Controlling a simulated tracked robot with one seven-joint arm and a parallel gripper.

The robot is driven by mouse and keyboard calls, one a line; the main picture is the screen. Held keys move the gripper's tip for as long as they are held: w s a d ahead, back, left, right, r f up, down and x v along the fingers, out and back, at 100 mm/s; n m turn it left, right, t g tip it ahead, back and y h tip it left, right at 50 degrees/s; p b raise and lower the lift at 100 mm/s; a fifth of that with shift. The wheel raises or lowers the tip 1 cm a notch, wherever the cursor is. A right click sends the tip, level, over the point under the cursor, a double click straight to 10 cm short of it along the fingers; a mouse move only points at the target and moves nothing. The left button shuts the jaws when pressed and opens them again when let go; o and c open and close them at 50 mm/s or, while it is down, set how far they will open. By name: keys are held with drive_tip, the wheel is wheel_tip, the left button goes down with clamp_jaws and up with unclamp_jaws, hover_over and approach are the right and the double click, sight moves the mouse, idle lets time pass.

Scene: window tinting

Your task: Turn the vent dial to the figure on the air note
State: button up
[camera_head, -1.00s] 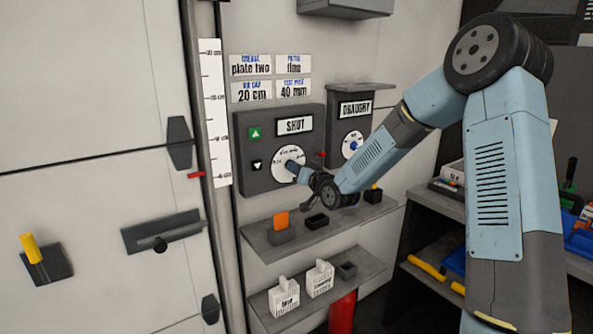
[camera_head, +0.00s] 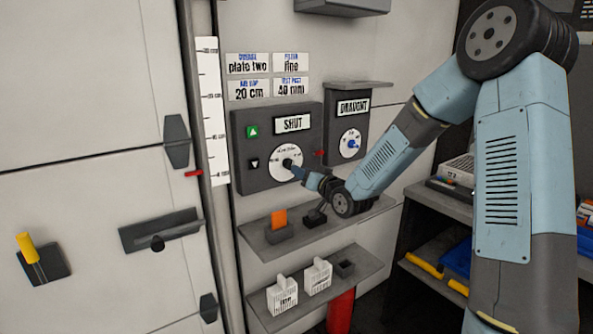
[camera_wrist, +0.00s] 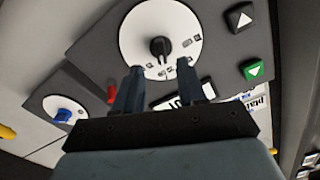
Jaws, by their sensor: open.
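The large white dial (camera_head: 280,152) with a black knob (camera_head: 288,163) is on the grey panel marked SHUT. The dial also shows in the wrist view (camera_wrist: 140,28), where its black knob (camera_wrist: 160,47) points down. Its small figures are too blurred to read. My gripper (camera_wrist: 160,68) is open and empty, its two fingers apart just short of the knob, one toward each side. In the head view my gripper (camera_head: 301,172) is at the dial's lower right. The air note (camera_head: 249,90) above the panel reads 20 cm; its heading is blurred.
A DRAUGHT panel (camera_head: 347,125) with a blue knob (camera_head: 353,143) is to the right, a red lever (camera_head: 319,153) between. Green (camera_head: 252,131) and black buttons are left of the dial. A shelf (camera_head: 265,241) with an orange piece (camera_head: 280,217) lies below.

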drive_tip(key=v, duration=0.8)
drive_tip(key=shift+s+d, duration=0.15)
drive_tip(key=shift+d, duration=0.05)
drive_tip(key=s+d+r+g+h, duration=0.4)
drive_tip(key=s+d+r+h, duration=0.2)
drive_tip(key=s+d+h, duration=0.5)
drive_tip(key=s+d+r+m+g, duration=0.1)
drive_tip(key=s+d+r+g, duration=0.1)
drive_tip(key=s, duration=0.9)
drive_tip(key=s+d+r+m+g+y, duration=0.1)
drive_tip(key=s+d+r+g, duration=0.1)
drive_tip(key=s, duration=0.9)
drive_tip(key=shift+s+d+g, duration=0.2)
drive_tip(key=shift+d+g, duration=0.4)
drive_tip(key=shift+g, duration=0.1)
